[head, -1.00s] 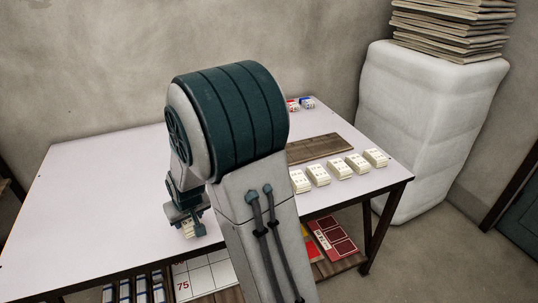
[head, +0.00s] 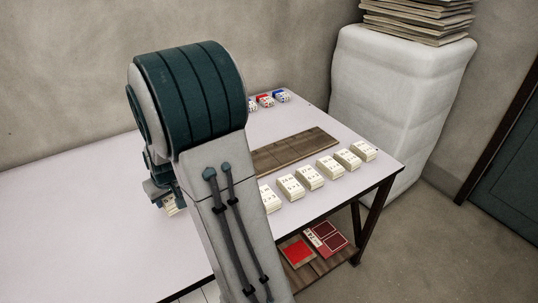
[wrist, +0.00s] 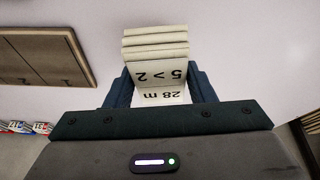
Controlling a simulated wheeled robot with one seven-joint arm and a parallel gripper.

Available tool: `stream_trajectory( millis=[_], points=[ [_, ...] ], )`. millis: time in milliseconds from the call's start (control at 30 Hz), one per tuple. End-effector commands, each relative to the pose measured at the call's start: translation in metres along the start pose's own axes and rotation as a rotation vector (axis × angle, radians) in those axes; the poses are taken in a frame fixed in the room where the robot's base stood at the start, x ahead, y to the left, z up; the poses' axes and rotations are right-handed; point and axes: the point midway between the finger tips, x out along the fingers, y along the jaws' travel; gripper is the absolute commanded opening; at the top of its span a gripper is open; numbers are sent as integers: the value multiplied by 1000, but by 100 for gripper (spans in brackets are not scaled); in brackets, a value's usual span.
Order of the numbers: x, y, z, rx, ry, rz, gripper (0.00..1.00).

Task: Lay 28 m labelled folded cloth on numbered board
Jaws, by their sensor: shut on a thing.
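The folded cloth labelled 28 m (wrist: 158,52) is a cream stack with a label reading "28 m" and "5 > 2", upside down in the wrist view. My gripper (wrist: 161,86) is shut on it, one dark finger on each side. In the head view my gripper (head: 160,190) is left of my arm, over the white table, and a bit of the cloth (head: 172,207) shows under it. The height above the table is hard to tell.
Several labelled cloth stacks (head: 310,178) stand in a row in front of the board. Small red and blue items (head: 265,99) sit at the back edge. Red flat pieces (head: 326,238) lie on the lower shelf (head: 323,262). The table's left part (head: 80,220) is clear.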

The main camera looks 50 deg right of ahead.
Motion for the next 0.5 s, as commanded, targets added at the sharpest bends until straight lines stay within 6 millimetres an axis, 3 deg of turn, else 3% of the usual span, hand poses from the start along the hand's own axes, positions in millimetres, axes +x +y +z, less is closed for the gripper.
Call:
stream_trajectory(
  millis=[33, 100, 500],
  points=[
    [-4, 26, -3, 29, 0, 12, 27],
    [-9, 53, -4, 48, -3, 20, 27],
    [-54, 198, 12, 139, 1, 48, 27]
  ],
)
